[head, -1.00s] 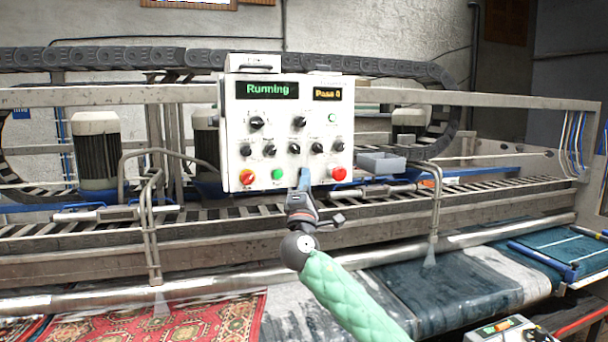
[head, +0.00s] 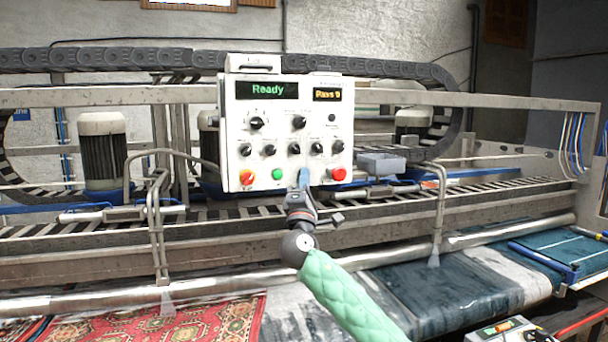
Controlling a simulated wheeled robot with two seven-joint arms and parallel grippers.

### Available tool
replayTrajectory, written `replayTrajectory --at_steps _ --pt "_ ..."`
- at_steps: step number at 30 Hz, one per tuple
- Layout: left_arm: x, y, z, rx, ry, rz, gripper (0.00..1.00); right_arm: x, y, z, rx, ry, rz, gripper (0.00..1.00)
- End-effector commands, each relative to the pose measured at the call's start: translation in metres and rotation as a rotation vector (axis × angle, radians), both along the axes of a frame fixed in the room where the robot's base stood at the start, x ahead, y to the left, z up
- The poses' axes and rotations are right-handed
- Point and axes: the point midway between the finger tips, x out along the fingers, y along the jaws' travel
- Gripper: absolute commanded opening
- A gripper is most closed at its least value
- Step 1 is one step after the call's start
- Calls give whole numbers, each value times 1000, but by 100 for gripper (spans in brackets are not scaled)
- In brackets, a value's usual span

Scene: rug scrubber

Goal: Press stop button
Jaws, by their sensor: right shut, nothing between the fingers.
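A white control panel (head: 230,130) stands upright in the middle of the head view. Its large display (head: 267,90) reads "Ready" in green. A red button (head: 338,174) is at its lower right and a green button (head: 278,174) is left of it. My left gripper is out of view.
Several black knobs (head: 293,149) sit above the buttons. A metal rail (head: 437,215) and a grey tray (head: 380,164) are right of the panel. A patterned red rug (head: 170,325) lies at the lower left. A small control box (head: 500,330) is at the lower right.

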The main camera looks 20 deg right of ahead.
Motion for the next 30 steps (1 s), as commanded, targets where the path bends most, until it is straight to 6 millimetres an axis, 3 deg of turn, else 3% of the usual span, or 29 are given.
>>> replayTrajectory --at_steps 23,30 --pt "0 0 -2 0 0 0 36 -17 0 0 0 0 0 0" --pt "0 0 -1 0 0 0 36 -32 -1 -1 1 0 1 0"
